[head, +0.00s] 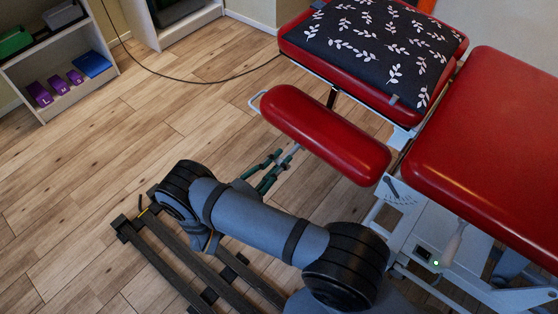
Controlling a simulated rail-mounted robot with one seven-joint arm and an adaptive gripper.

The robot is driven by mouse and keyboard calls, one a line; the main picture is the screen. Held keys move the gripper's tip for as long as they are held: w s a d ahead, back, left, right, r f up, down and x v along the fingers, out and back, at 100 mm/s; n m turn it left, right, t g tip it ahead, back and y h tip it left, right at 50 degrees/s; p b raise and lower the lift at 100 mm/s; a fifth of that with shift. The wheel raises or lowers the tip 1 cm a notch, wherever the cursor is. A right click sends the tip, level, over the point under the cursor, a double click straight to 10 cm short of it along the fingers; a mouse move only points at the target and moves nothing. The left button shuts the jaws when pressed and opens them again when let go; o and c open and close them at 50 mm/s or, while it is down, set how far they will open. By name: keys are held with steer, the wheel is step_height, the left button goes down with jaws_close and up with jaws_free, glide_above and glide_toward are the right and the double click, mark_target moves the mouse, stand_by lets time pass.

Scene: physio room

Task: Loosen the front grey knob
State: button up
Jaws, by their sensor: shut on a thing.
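My gripper (274,170), with dark green fingers, reaches in below the red padded armrest (325,132) of the treatment table. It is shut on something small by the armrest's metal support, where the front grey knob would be. The knob itself cannot be made out; the fingers and the armrest hide that spot. A light grey bar shows close to the fingertips. The grip on the knob cannot be seen directly.
The red table top (490,155) is at right, and a black leaf-patterned cushion (378,42) lies on the head section. A white lever (453,243) is on the frame. Shelves (60,65) stand at upper left.

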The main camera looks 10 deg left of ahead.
steer(key=shift+n, duration=0.3)
jaws_close()
steer(key=n+b, duration=0.1)
steer(key=n, duration=0.3)
steer(key=shift+a+f, duration=0.1)
steer(key=n, duration=0.4)
steer(key=shift+w+f+n, duration=0.1)
steer(key=shift+n, duration=0.3)
steer(key=n+b, duration=0.1)
steer(key=n, duration=0.3)
steer(key=shift+f+n, duration=0.15)
steer(key=shift+n, duration=0.15)
steer(key=shift+f+n, duration=0.15)
steer(key=shift+n, duration=1.75)
steer(key=o, duration=1)
jaws_free()
steer(key=shift+c, duration=0.2)
